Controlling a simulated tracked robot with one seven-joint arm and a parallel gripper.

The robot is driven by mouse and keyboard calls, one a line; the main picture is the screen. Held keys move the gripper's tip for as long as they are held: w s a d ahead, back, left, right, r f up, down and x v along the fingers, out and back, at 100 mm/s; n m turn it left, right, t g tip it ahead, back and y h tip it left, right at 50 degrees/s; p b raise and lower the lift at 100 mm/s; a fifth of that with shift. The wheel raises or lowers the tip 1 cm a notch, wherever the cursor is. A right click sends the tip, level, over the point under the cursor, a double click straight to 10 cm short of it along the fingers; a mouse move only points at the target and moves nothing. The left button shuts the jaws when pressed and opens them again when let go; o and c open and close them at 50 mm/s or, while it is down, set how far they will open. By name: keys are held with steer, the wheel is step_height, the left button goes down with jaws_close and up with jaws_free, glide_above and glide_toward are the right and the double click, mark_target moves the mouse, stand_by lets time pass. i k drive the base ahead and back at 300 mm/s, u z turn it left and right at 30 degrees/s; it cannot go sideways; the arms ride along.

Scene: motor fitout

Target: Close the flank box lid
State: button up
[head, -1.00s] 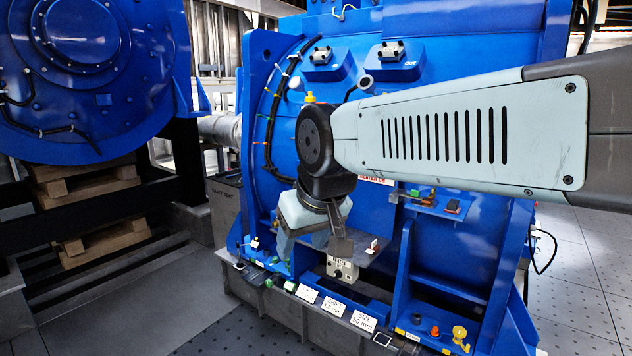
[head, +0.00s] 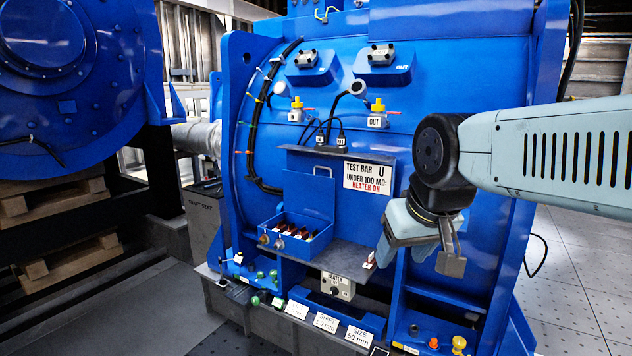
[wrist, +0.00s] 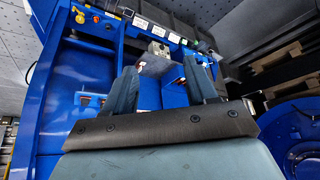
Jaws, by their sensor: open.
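The flank box (head: 272,238) is a small blue open-topped box on the front of the blue motor housing in the head view. Its blue lid (head: 308,194) stands up at the back of the box, open. Several dark and orange-brown parts show inside. My gripper (head: 452,262) is to the right of the box, apart from it, pointing downward. In the wrist view my gripper (wrist: 163,76) has its two fingers spread with nothing between them. I cannot make out the flank box clearly in the wrist view.
A grey shelf (head: 345,262) extends right of the box, with a heater box (head: 337,285) below. A sign reading TEST BAR U (head: 369,177) is behind. Size labels (head: 326,322) and an orange and yellow knob (head: 458,342) line the lower ledge. Blue ribs flank my gripper.

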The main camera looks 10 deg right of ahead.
mark_target(311, 195)
steer(key=u, duration=0.65)
steer(key=k, duration=0.7)
steer(key=u, duration=0.85)
steer(key=k, duration=0.65)
steer(key=u, duration=0.4)
steer(key=i, duration=0.7)
steer(key=z, duration=1.3)
steer(key=i, duration=1.15)
steer(key=z, duration=0.65)
steer(key=i, duration=0.85)
steer(key=z, duration=0.2)
